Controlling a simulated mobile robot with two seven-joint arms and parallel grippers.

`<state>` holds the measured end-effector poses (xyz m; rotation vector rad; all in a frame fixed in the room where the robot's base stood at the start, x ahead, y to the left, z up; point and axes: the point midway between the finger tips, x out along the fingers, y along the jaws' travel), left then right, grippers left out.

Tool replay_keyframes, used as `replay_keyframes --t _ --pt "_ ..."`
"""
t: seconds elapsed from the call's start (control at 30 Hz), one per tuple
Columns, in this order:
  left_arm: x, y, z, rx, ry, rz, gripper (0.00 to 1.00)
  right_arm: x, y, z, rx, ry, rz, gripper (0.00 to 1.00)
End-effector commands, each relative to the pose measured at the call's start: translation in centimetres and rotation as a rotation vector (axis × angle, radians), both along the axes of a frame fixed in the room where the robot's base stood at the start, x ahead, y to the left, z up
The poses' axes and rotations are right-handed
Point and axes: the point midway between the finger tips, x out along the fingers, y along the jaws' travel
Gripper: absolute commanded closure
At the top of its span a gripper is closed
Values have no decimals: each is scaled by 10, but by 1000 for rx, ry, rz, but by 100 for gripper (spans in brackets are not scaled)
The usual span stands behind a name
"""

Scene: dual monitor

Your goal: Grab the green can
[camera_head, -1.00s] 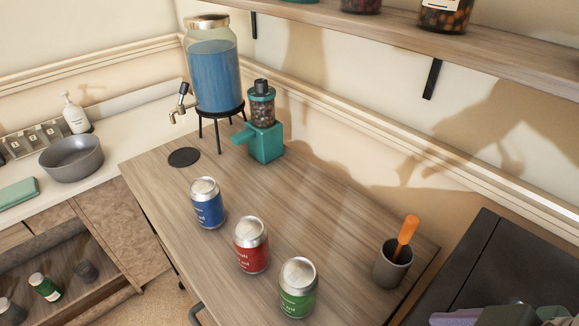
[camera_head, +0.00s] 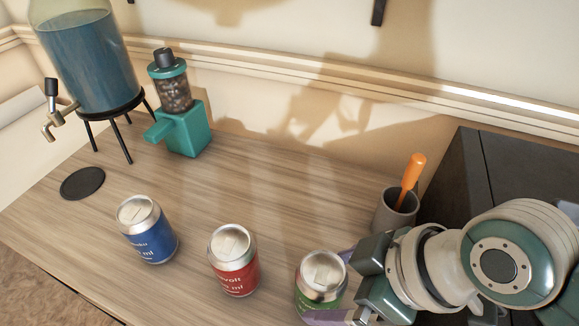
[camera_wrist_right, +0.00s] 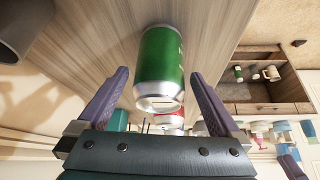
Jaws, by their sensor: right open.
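The green can (camera_head: 318,285) stands upright on the wooden counter, at the right end of a row with the red can (camera_head: 233,262) and the blue can (camera_head: 147,230). My right gripper (camera_head: 338,287) comes in from the right with its purple fingers beside the green can and partly hidden by it. In the right wrist view the green can (camera_wrist_right: 162,60) lies between the two open fingers, with a gap showing on each side. The red can (camera_wrist_right: 168,121) shows behind it. My left gripper is not in view.
A grey cup (camera_head: 395,212) with an orange-handled tool stands just behind my right gripper. A teal grinder (camera_head: 182,130) and a blue water dispenser (camera_head: 90,62) stand at the back left. The counter (camera_head: 275,190) behind the cans is clear.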

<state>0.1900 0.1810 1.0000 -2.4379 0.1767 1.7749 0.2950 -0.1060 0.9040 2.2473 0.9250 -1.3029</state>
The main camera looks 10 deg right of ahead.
Motion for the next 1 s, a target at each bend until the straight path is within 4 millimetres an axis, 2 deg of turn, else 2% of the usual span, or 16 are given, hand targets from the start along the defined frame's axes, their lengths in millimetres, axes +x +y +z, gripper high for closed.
replay_keyframes --t 0.03,0.2,0.5,1.0 --pt "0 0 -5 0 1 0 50 4 4 -9 2 1 -2 0" --pt "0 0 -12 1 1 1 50 13 12 -28 1 0 -2 0" --pt "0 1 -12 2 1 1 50 14 13 -31 -1 -1 -1 0" --pt "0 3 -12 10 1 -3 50 14 13 -31 0 0 -1 56"
